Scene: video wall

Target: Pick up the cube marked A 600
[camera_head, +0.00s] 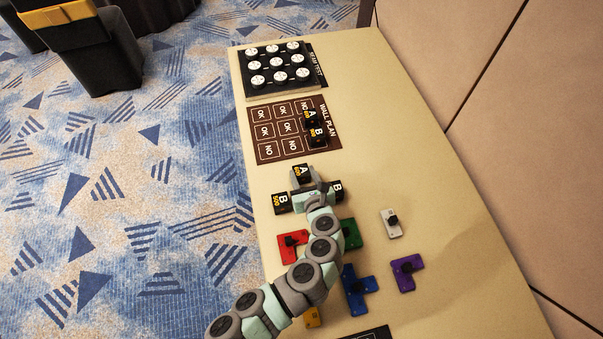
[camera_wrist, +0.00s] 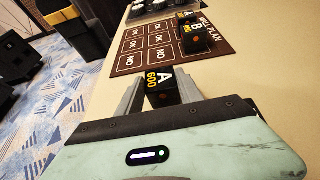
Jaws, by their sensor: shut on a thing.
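The black cube marked A 600 (camera_wrist: 159,86) sits between the two grey fingers of my gripper (camera_wrist: 158,93) in the wrist view. Its letter A is white and its number yellow. In the head view the cube (camera_head: 301,171) is at the tip of my gripper (camera_head: 304,181), below the wall plan board. My gripper is shut on this cube. I cannot tell whether the cube touches the table or is slightly above it.
A black cube marked B 500 (camera_head: 281,203) is left of my gripper; another B cube (camera_head: 337,190) is to its right. Two cubes (camera_head: 313,128) rest on the brown wall plan board (camera_head: 267,151). Coloured shapes, including a red one (camera_head: 287,248) and a purple one (camera_head: 405,272), lie nearer me.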

